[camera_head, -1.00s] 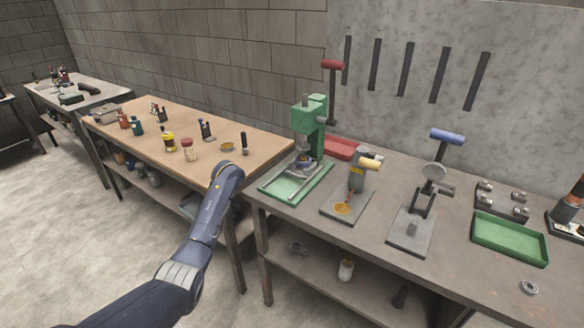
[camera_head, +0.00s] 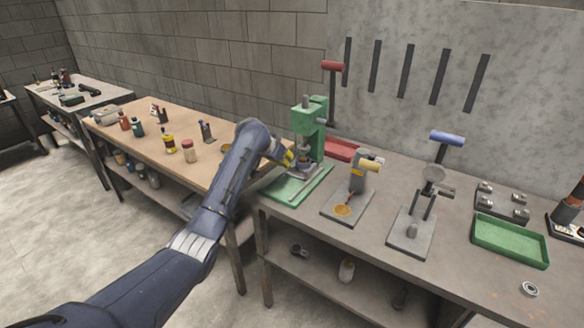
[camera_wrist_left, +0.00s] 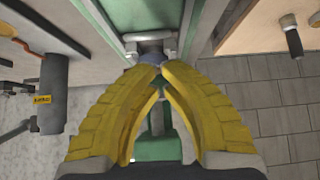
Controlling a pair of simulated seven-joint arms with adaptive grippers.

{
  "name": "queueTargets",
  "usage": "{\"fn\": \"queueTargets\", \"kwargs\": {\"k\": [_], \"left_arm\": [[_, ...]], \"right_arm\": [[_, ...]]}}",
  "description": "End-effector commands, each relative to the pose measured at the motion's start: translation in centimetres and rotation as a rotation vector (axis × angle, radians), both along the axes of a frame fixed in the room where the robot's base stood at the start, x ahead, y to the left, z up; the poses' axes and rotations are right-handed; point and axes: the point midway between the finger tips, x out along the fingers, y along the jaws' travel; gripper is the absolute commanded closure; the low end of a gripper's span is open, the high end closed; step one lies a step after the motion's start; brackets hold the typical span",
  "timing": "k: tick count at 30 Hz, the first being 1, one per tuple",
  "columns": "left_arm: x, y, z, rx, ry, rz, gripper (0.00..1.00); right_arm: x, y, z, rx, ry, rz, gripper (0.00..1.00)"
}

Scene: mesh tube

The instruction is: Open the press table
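The green press (camera_head: 312,115) stands upright on the grey workbench. Its red-ended lever (camera_head: 331,66) points up beside it. Its base is a green tray (camera_head: 290,187) with a metal press table (camera_head: 303,172) between rails. My left gripper (camera_head: 288,156) reaches in from the left, just left of the press column and above the base. In the left wrist view, its yellow fingers (camera_wrist_left: 159,67) come together at the tips, with a gap behind them. A blue-grey round part (camera_wrist_left: 150,59) of the press lies just beyond the tips; I cannot tell whether they touch it. My right gripper is not in view.
A red tray (camera_head: 341,149) lies behind the press. A green tray (camera_head: 510,240) lies further right. A wooden table (camera_head: 185,115) with bottles is at left.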

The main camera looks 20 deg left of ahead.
Motion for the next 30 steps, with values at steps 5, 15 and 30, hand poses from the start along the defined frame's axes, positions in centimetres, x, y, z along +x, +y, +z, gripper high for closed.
{"fn": "queueTargets", "kwargs": {"k": [5, 15, 30], "left_arm": [[1.8, -0.6, -2.1, -0.001, 0.002, 0.000, 1.00], [4.1, -1.2, -4.6, 0.000, 0.001, 0.001, 1.00], [4.7, -1.4, -5.3, 0.001, 0.000, 0.000, 1.00]], "right_arm": [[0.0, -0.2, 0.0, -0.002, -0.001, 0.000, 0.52], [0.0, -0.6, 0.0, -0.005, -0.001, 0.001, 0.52], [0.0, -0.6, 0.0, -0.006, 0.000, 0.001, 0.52]]}}
